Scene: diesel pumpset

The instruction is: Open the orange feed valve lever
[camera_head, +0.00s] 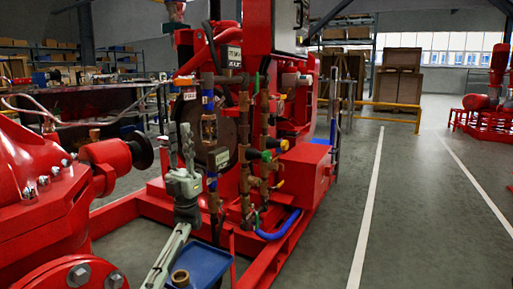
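A small orange-yellow lever (284,145) shows on the brass valve pipework in the middle of the head view. Another yellow-orange handle (278,184) sits lower on the same pipework. I cannot tell for sure which is the feed valve lever. My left gripper (187,134) points up in front of the red pumpset, left of the brass pipes and apart from both handles in the picture. Its fingers look narrow from this side, and I cannot tell whether they are open. I see nothing held in it. My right gripper is out of view.
Vertical brass pipes (245,150) and a gauge block (219,158) stand close right of my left gripper. A red pump body (35,180) fills the left. A blue tray (208,262) is at the bottom. The floor (420,200) at right is clear.

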